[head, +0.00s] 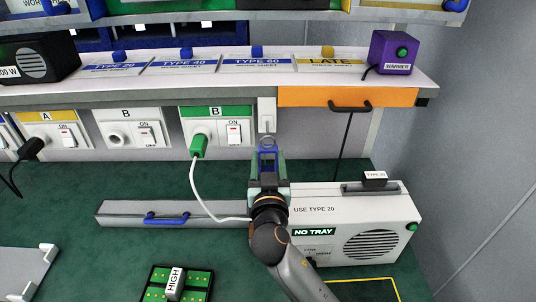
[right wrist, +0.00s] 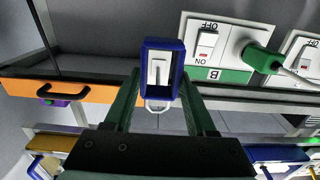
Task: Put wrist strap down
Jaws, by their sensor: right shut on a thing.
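The wrist strap, a blue squared loop (head: 268,158), is held between the fingers of my right gripper (head: 268,172), just below a white hook plate (head: 267,113) on the bench front. In the right wrist view the blue strap (right wrist: 160,45) sits between the two green fingertips of the right gripper (right wrist: 160,75). The white plate (right wrist: 158,70) shows through the loop, with a pale curved hook (right wrist: 158,106) at its edge. I cannot tell whether the strap touches the hook. My left gripper is not in view.
An orange drawer (head: 345,97) is right of the hook; a green-plugged socket B (head: 215,130) is left. A white heater-like box (head: 350,230) marked NO TRAY stands beside my right arm. A purple warmer (head: 391,52) is on the shelf. A grey drawer (head: 165,214) lies below.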

